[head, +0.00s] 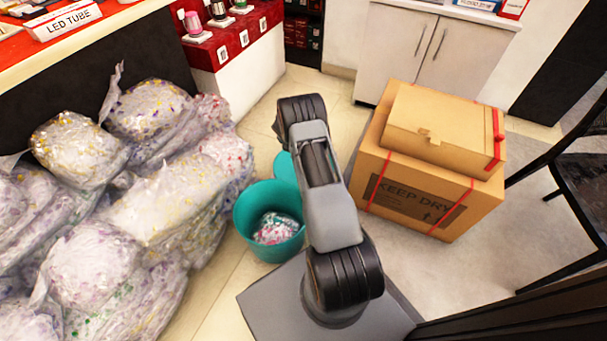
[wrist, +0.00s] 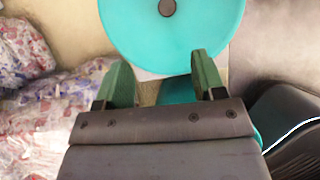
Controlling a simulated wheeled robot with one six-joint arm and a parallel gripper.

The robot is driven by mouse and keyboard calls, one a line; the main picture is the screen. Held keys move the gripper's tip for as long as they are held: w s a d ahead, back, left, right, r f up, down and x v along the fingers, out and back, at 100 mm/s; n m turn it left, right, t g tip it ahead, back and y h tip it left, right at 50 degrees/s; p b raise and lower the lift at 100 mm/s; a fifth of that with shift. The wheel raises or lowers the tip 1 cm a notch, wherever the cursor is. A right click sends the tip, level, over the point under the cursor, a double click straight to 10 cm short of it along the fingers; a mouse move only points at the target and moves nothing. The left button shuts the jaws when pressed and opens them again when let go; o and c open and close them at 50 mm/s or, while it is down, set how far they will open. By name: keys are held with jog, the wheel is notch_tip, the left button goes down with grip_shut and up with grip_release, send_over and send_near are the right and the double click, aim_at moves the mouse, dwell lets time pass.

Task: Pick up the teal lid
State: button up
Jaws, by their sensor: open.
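The teal lid (wrist: 172,35) shows as a round disc with a dark knob at its middle, cut off by the top edge of the wrist view. My gripper (wrist: 160,77) is open, its two green fingers apart. The lid lies just beyond the fingertips, and nothing is held between them. In the head view, a part of the teal lid (head: 285,170) shows behind the teal bin, and my arm hides the rest. The teal bin (head: 250,232) is open at the top and holds crumpled, colourful wrapping. My gripper is hidden by my arm in the head view.
Clear bags of colourful scraps (head: 150,210) are piled on the left. Cardboard boxes (head: 425,195) are stacked on the right, near a dark chair (head: 580,165). A white cabinet (head: 430,55) stands at the back. Tiled floor (head: 345,115) is clear before it.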

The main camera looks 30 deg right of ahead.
jog(key=shift+n, duration=0.5)
jog(key=b+x, duration=0.1)
jog(key=x, duration=0.2)
jog(key=b+x, duration=0.1)
jog(key=x, duration=0.3)
jog(key=s+b+x, duration=0.1)
jog(key=b+x, duration=0.1)
jog(key=x, duration=0.1)
jog(key=shift+a+f, duration=0.25)
jog(key=shift+f, duration=0.15)
jog(key=shift+w+d+f, duration=0.2)
jog(key=shift+d+f, duration=0.1)
jog(key=shift+f, duration=0.3)
jog(key=b+x, duration=0.3)
jog(key=x, duration=0.1)
jog(key=shift+s+f, duration=0.1)
jog(key=shift+s, duration=0.2)
jog(key=shift+w+d+f+b, duration=0.15)
jog(key=shift+d+f+b, duration=0.15)
jog(key=shift+f+b, duration=0.2)
jog(key=shift+r, duration=0.1)
jog(key=shift+c, duration=0.4)
jog(key=c, duration=1)
